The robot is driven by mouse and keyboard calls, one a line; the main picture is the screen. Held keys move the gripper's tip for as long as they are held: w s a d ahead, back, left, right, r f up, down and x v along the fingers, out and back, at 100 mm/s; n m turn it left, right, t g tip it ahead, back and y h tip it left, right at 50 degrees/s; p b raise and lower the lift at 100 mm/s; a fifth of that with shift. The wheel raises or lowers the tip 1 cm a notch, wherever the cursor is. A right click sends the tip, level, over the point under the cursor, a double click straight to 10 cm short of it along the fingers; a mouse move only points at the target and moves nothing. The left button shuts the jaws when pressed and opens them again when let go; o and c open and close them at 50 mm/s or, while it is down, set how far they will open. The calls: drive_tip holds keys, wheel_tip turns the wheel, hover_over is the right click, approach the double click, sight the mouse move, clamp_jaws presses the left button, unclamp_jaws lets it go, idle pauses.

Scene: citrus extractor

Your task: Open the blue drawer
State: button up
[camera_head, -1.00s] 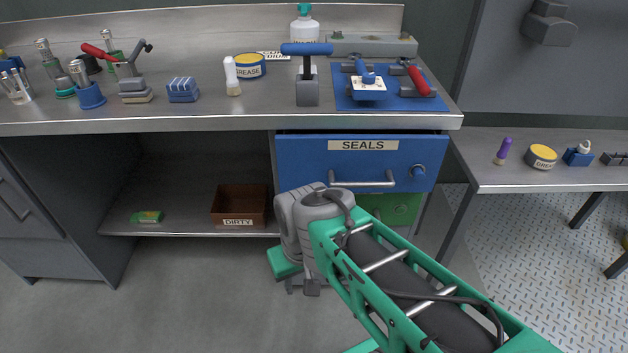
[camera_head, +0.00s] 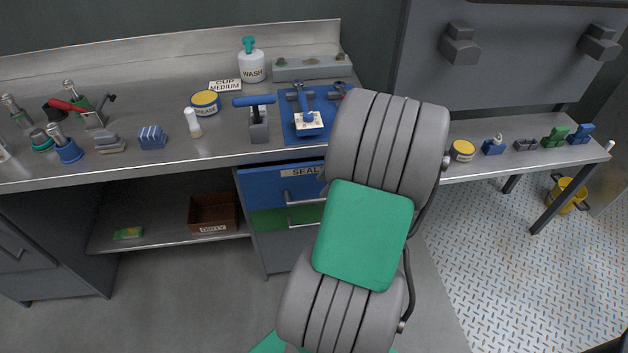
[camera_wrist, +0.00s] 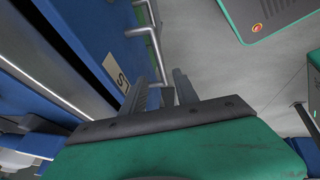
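The blue drawer (camera_head: 262,188), labelled SEALS, sits under the bench top; its front looks about shut, and my arm hides its right part. Its metal bar handle (camera_head: 298,198) shows beside my arm. In the wrist view the blue drawer front (camera_wrist: 95,28) fills the left, with part of its label and its handle (camera_wrist: 150,38) near the top. My gripper (camera_wrist: 164,90) has its two fingers apart, close to the drawer front. The handle's end reaches toward the gap between the fingers; I cannot tell whether it lies between them. The head view hides my gripper behind my arm.
A green drawer (camera_head: 268,221) with its own handle is directly below. The bench top (camera_head: 215,150) overhangs the drawers and carries tools and a blue mat (camera_head: 290,128). A brown DIRTY bin (camera_head: 212,213) stands on the lower shelf. A side table (camera_head: 480,169) is at right.

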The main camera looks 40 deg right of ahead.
sight(311, 199)
drive_tip(key=x, duration=0.7)
drive_tip(key=shift+w+a+f, duration=0.1)
drive_tip(key=shift+a+f, duration=0.05)
drive_tip(key=shift+f, duration=0.15)
drive_tip(key=shift+c, duration=0.5)
clamp_jaws()
idle(0.4)
